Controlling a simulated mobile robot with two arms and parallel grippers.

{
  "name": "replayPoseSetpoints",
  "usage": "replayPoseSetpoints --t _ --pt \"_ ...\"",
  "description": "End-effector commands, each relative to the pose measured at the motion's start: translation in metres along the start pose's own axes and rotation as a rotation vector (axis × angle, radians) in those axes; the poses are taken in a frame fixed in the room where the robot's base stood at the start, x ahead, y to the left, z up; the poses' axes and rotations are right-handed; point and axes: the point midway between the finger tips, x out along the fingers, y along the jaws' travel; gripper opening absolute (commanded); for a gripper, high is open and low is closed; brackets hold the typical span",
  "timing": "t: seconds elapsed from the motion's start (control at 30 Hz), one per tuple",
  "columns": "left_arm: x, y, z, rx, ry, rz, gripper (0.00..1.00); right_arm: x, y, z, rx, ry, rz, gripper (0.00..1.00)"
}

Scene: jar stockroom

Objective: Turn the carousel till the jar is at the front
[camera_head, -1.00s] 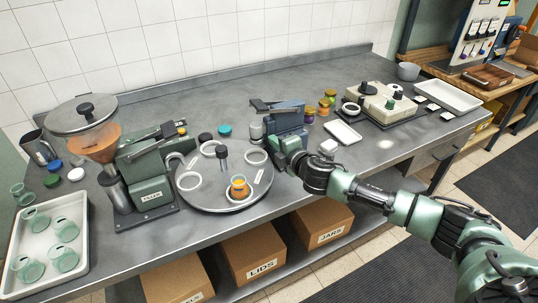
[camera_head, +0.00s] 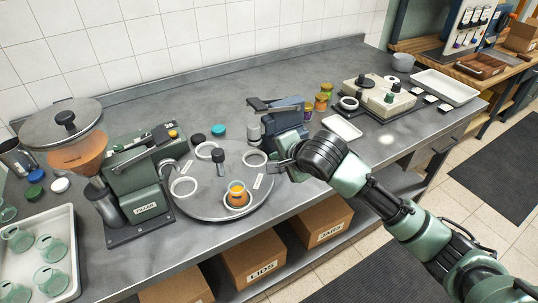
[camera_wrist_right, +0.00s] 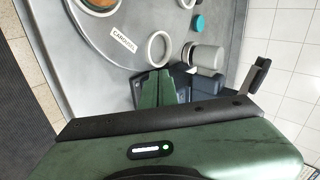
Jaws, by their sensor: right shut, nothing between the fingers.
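The round grey carousel (camera_head: 207,199) lies on the bench, with several white rings and a dark centre post (camera_head: 219,158). The jar (camera_head: 237,191), filled with orange, sits in a ring near the carousel's front edge, slightly right of centre. My right gripper (camera_head: 273,167) is shut and empty at the carousel's right rim; touching cannot be told. In the right wrist view the shut fingers (camera_wrist_right: 156,76) point at the carousel (camera_wrist_right: 75,25), near a white ring. The jar is mostly cut off at that view's top edge. My left gripper is not in view.
A green filler machine (camera_head: 138,180) stands left of the carousel, and a blue machine (camera_head: 279,122) stands close behind my right gripper. A white tray (camera_head: 66,240) of green glass jars is at the front left. A small white tray (camera_head: 342,127) lies to the right.

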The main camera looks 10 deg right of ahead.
Motion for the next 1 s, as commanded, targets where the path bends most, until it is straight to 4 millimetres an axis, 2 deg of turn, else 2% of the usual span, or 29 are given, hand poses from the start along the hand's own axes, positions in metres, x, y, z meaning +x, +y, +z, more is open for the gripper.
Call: replayPoseSetpoints --t 0.13,0.27,0.7,1.0 --pt "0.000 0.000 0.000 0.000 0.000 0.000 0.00 -0.004 0.001 0.009 0.115 -0.025 0.021 0.00" --pt "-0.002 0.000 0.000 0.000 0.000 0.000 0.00 0.006 0.002 0.010 0.127 -0.027 0.026 0.00" --pt "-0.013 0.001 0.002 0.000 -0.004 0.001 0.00 0.089 0.002 0.011 0.124 -0.025 0.024 0.00" --pt "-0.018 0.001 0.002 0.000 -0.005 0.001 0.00 0.125 -0.003 0.012 0.122 -0.025 0.023 0.00"
